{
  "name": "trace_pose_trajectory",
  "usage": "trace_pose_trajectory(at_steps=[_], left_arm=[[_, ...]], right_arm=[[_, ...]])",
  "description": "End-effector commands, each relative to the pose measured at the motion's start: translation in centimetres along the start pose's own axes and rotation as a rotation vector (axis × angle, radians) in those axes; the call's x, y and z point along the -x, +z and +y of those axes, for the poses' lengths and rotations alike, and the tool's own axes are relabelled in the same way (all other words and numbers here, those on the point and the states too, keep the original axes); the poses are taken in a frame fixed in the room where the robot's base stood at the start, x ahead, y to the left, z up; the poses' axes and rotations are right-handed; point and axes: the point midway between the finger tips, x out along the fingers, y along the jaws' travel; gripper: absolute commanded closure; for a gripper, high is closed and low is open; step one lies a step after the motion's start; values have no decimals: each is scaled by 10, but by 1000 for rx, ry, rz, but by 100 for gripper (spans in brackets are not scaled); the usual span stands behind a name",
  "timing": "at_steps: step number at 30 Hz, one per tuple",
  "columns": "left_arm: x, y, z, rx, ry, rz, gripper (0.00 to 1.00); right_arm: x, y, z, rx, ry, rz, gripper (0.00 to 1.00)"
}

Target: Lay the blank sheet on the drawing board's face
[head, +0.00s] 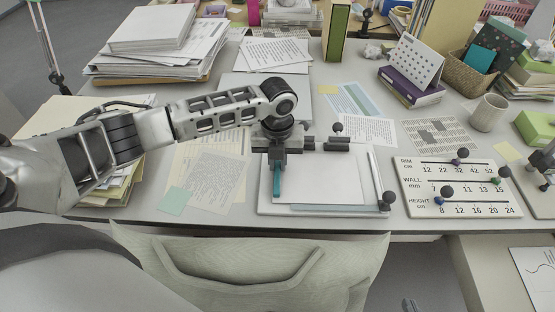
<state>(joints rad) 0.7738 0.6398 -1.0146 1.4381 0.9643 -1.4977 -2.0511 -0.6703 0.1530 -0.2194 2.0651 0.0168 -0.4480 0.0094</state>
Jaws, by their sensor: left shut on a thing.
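The drawing board (264,208) lies flat near the table's front edge, with a dark clamp bar along its far side and a pale blue strip along its near side. The blank white sheet (327,178) is over the board's face; I cannot tell whether it rests flat everywhere. My left gripper (277,185) points down over the board's left part, shut at the sheet's left side. A narrow teal piece shows at its fingertips. The gripper and wrist hide the sheet's far left corner. My right gripper is not in view.
A white scale board (463,208) with several dark knobs lies right of the drawing board. Written papers (215,178) lie to the left, a mug (489,114) at the right. Paper and book stacks fill the back. A chair back (265,268) stands at the front.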

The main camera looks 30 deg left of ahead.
Motion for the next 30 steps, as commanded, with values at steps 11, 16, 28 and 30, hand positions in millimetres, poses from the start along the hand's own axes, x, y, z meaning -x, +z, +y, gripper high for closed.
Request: trace_pose_trajectory(at_steps=[11, 16, 28, 30], left_arm=[[-1, 0, 0, 0, 1, 0, 100], [-1, 0, 0, 0, 0, 0, 61], [-1, 0, 0, 0, 1, 0, 39], [-1, 0, 0, 0, 1, 0, 39]], right_arm=[[0, -8, 1, 4, 1, 11, 100], [0, -8, 1, 4, 1, 12, 100], [0, -8, 1, 2, 1, 11, 100], [1, -5, -1, -5, 0, 5, 100]])
